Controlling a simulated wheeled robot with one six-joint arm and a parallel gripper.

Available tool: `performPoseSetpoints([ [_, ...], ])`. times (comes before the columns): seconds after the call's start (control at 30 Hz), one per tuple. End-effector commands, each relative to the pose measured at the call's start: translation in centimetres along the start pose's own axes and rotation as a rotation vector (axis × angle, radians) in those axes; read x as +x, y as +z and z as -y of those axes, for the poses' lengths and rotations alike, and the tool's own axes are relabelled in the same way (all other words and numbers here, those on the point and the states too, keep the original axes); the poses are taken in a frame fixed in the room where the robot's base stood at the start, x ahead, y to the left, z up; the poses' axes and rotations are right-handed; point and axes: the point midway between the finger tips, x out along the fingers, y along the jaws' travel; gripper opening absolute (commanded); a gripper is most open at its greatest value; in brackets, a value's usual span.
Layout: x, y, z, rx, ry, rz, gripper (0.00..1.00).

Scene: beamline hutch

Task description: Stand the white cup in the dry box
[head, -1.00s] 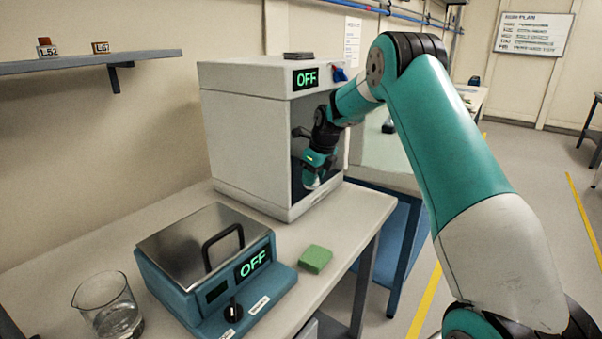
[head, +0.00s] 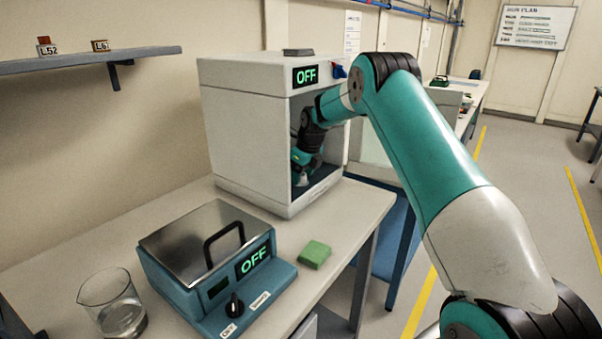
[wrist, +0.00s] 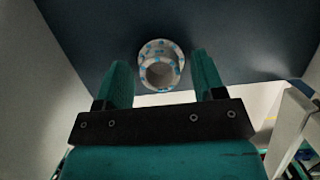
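The white cup with blue spots (wrist: 161,50) is on the dark floor inside the dry box in the wrist view. It appears to stand upright, seen from above. My gripper (wrist: 163,78) is open, with a finger on either side of the cup and a gap showing at each side. In the head view the dry box (head: 245,130) is a pale cabinet with an open front and an "OFF" display. My gripper (head: 301,172) is inside its opening, low near the floor. A small pale patch at the fingers may be the cup.
A blue hotplate-like unit (head: 160,285) with a metal top and "OFF" display stands in front of the box. A glass beaker (head: 118,312) and a green block (head: 314,254) are on the bench (head: 350,215). A shelf (head: 60,66) is on the left wall.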

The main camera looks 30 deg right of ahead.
Motion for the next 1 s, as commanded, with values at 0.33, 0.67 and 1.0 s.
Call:
performPoseSetpoints([
  [0.33,-0.7,0.1,0.1,0.0,-0.002,0.003,0.62],
  [0.67,-4.1,-3.7,0.1,0.005,0.0,0.0,0.62],
  [1.0,-6.0,-10.2,0.0,0.002,0.0,0.001,0.62],
])
